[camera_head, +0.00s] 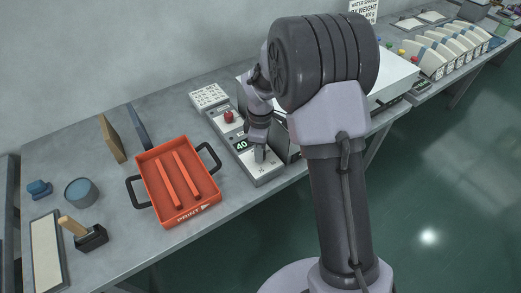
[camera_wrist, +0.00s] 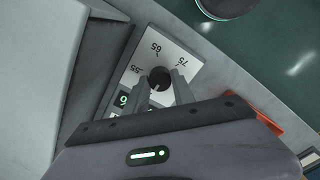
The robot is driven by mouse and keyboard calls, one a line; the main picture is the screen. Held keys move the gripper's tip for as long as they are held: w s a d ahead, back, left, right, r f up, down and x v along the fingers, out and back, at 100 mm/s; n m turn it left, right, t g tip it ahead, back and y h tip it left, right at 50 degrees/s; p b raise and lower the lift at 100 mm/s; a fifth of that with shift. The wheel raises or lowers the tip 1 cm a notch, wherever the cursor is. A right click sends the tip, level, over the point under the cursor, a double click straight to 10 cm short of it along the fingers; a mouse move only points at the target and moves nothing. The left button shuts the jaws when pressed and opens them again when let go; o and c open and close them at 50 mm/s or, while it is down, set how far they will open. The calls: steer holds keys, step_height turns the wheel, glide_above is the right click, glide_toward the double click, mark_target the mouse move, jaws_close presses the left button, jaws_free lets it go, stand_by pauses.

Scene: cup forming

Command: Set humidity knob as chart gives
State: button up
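The humidity knob (camera_wrist: 159,78) is a small black round knob on a pale dial plate (camera_wrist: 185,52) marked 55, 65 and 75. My gripper (camera_wrist: 161,80) has its two fingers apart, their tips at either side of the knob; whether they touch it I cannot tell. In the head view my gripper (camera_head: 260,156) points down at the front end of the long grey control panel (camera_head: 224,132), hiding the knob. A display (camera_head: 241,145) there reads 40.
A red knob or button (camera_head: 229,116) sits farther back on the panel. An orange tray (camera_head: 179,212) with black handles stands to the left on the grey table (camera_head: 100,235). A large white-topped box (camera_head: 395,82) is behind my arm on the right.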

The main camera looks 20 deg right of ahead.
jaws_close()
